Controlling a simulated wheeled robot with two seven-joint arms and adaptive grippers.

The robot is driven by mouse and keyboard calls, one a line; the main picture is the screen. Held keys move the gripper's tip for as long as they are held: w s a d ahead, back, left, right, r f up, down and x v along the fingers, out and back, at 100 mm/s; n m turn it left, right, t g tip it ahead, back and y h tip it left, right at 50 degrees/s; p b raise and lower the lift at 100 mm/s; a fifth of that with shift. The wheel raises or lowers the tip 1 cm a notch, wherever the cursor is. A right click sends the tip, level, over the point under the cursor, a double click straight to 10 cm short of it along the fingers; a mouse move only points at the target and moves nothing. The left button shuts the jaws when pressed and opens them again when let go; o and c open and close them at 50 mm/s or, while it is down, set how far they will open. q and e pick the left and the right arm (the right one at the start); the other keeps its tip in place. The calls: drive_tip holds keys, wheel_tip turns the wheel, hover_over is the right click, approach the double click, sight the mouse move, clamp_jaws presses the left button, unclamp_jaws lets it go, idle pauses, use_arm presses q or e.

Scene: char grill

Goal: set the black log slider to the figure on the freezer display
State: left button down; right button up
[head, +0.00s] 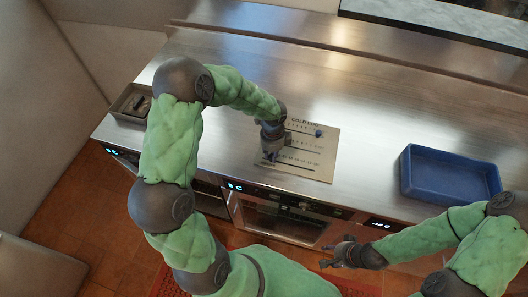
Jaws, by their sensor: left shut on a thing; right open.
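The log plate (318,165), a pale panel headed "COLD LOG" with several scale rows, lies on the steel counter. A blue slider knob (318,132) shows on its upper row. My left gripper (270,157) points down at the plate's left side, at the lower rows. It is shut on a small knob there, apparently the black log slider; the fingers hide it. Lit displays show on the counter front: a cyan one at left (112,150), another cyan one (235,187) and a whitish one (380,223). Their figures are too small to read surely. My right gripper (328,257) is open and empty in front of the counter.
A blue tray (450,199) stands right of the plate. A small grey container (128,112) with dark items sits at the counter's left end. An oven (285,220) is below the plate. The counter behind the plate is clear.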

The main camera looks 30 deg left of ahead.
sight(288, 164)
use_arm(q)
drive_tip(key=d, duration=0.2)
drive_tip(key=w+d, duration=0.1)
drive_tip(key=d, duration=0.3)
drive_tip(key=shift+w+d, duration=0.25)
drive_tip(key=shift+w, duration=0.05)
drive_tip(key=c, duration=1.1)
unclamp_jaws()
wheel_tip(288, 164, up, 12)
drive_tip(key=shift+s, duration=0.1)
